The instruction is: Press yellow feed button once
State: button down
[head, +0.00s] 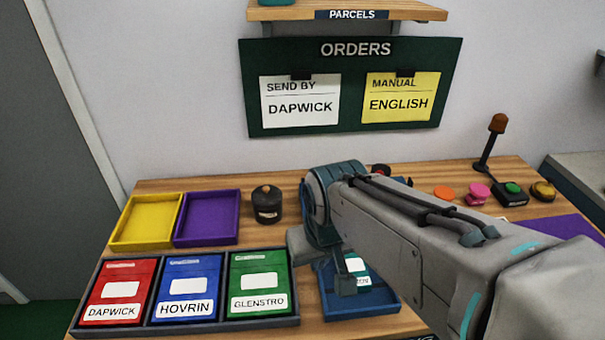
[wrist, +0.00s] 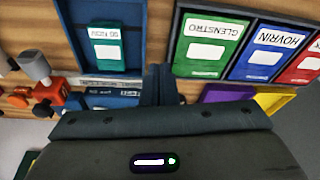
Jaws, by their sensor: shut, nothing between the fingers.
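A yellow-gold domed button (head: 543,190) sits at the right end of a row of buttons on the wooden bench, in the head view. No label on it can be read, and I cannot pick it out in the wrist view. My gripper (head: 346,285) points down over the blue tray near the bench's front, well to the left of the yellow button. Its fingers (wrist: 160,82) are shut and empty in the wrist view.
Left of the yellow button are a green button (head: 513,188) on a dark box, a pink button (head: 478,193) and an orange one (head: 444,192). A lamp post (head: 490,145) stands behind. A blue tray (head: 330,300) and red, blue and green binders lie in front.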

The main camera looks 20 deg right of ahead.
jog(key=w+d+r+m+t+y+p, duration=0.15)
jog(key=w+m+y+p, duration=0.65)
jog(key=w, duration=1)
jog(key=w+d+f+m+t+h+p, duration=0.2)
jog(key=w+d+f+m+t+h, duration=0.1)
jog(key=w+d+m, duration=0.9)
jog(key=shift+w+f+m+t+p, duration=0.15)
jog(key=shift+f+m+t+p, duration=0.25)
jog(key=shift+f, duration=0.15)
notch_tip(320, 180, down, 7)
jog(key=b, duration=0.5)
jog(key=shift+f+b, duration=0.2)
jog(key=shift+b, duration=0.15)
jog(key=shift+f+b, duration=0.7)
jog(key=shift+b, duration=0.15)
